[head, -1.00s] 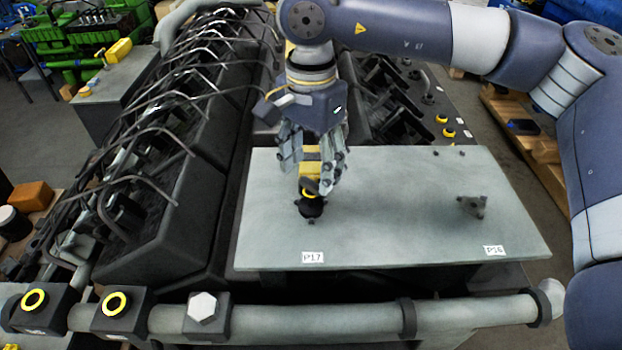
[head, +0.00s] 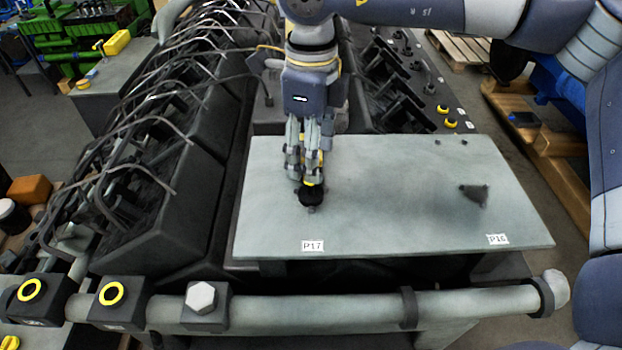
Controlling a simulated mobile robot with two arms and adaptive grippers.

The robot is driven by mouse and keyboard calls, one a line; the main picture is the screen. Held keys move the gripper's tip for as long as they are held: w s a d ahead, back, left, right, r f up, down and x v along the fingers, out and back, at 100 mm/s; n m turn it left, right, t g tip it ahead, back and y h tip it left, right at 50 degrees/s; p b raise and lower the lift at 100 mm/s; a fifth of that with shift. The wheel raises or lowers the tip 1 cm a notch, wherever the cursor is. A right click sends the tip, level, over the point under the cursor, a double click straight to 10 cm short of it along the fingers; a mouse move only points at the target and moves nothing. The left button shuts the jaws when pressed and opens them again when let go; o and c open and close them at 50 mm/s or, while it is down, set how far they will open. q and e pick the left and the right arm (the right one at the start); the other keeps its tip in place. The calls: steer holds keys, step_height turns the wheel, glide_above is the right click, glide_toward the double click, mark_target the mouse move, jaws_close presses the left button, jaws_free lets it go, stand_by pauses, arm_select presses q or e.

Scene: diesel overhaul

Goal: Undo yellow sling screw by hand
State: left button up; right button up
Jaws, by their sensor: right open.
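The yellow sling screw (head: 309,182) stands at the P17 spot on the grey plate (head: 390,215), with a black round base (head: 312,196) under it. Only slivers of its yellow show between my fingers. My right gripper (head: 308,177) points down over the screw, its fingers on either side of the yellow part. The jaws are open around it, and I cannot tell whether a finger touches it. My left gripper is not in view.
A dark bracket (head: 474,195) stands on the plate near the P16 label (head: 497,239). A thick pipe (head: 320,309) with clamps runs along the front. Bent black lines and engine covers (head: 160,195) rise to the left. The plate's middle is clear.

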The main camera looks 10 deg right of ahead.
steer(key=m+b, duration=0.2)
steer(key=m, duration=0.1)
steer(key=m+b, duration=0.1)
steer(key=shift+f+m, duration=0.25)
steer(key=shift+m, duration=0.05)
step_height(320, 180, down, 5)
steer(key=b, duration=0.4)
steer(key=shift+r, duration=0.2)
jaws_close()
